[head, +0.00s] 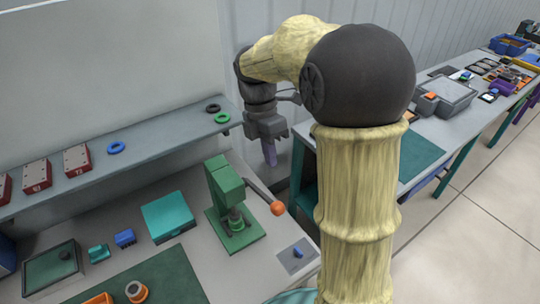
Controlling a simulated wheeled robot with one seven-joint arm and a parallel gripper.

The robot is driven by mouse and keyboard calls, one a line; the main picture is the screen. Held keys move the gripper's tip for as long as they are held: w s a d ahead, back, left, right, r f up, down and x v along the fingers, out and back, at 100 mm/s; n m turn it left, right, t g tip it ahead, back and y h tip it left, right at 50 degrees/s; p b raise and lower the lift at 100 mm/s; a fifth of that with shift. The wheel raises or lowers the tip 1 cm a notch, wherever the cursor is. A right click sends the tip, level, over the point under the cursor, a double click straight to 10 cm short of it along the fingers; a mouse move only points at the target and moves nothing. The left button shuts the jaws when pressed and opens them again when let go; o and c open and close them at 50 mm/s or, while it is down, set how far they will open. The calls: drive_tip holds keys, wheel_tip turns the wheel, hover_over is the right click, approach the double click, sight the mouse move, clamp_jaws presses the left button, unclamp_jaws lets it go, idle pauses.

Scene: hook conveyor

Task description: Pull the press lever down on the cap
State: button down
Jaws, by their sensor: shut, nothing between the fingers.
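The green press (224,184) stands on the bench on a flat green base. Its grey lever slopes down to the right and ends in an orange knob (277,208). A small grey-green part (236,220) sits under the press head; I cannot tell for certain whether it is the cap. My gripper (270,160) is shut and empty. It points down above and behind the knob in the picture, apart from the lever.
A shelf (140,146) with rings and red boxes runs behind. Another bench (430,115) stands at the right.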

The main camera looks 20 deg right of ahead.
idle(0.4)
drive_tip(key=s+f+m, duration=0.1)
drive_tip(key=m, duration=0.2)
drive_tip(key=s+f+m+t, duration=0.1)
drive_tip(key=f+m, duration=0.1)
drive_tip(key=m, duration=0.1)
drive_tip(key=s+f+m+t, duration=0.1)
drive_tip(key=f+m, duration=0.1)
drive_tip(key=m, duration=0.1)
drive_tip(key=shift+s+d+f+y, duration=0.1)
drive_tip(key=shift+s+f+y, duration=0.05)
drive_tip(key=shift+s+y, duration=0.15)
drive_tip(key=s+f+m+t+b, duration=0.3)
drive_tip(key=s+f+m, duration=0.3)
drive_tip(key=f+m, duration=0.3)
drive_tip(key=m+b, duration=0.1)
drive_tip(key=m, duration=0.2)
drive_tip(key=shift+s+d+f+m, duration=0.15)
drive_tip(key=shift+d+f+m, duration=0.15)
drive_tip(key=shift+d, duration=0.1)
